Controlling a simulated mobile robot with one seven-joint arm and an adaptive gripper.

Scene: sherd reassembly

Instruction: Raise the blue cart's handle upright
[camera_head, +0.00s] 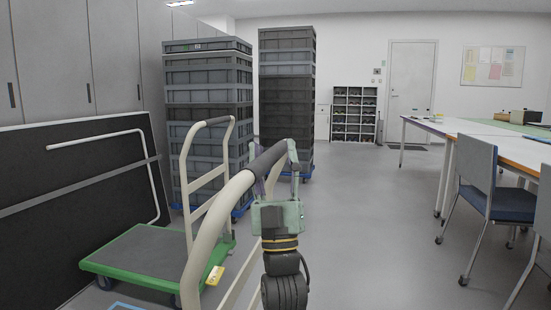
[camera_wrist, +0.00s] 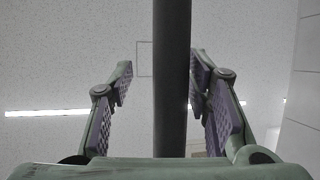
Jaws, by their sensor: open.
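The blue cart shows only as a small blue platform edge (camera_head: 125,306) at the bottom of the head view. A beige tubular handle (camera_head: 208,250) with a dark grip (camera_head: 267,160) rises large in the foreground; it stands raised, but I cannot tell if it is fully vertical. My gripper (camera_head: 278,168) is at the grip, pointing up. In the wrist view the dark grip bar (camera_wrist: 172,85) runs between my open fingers, with a gap visible on the left side. Whether the right finger touches the bar is unclear.
A green cart (camera_head: 150,252) with its own raised handle (camera_head: 187,165) stands at left. Stacked grey crates (camera_head: 208,110) are behind it, and a dark panel (camera_head: 70,200) leans at left. A table (camera_head: 480,135) and chairs (camera_head: 490,200) stand at right. The middle floor is clear.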

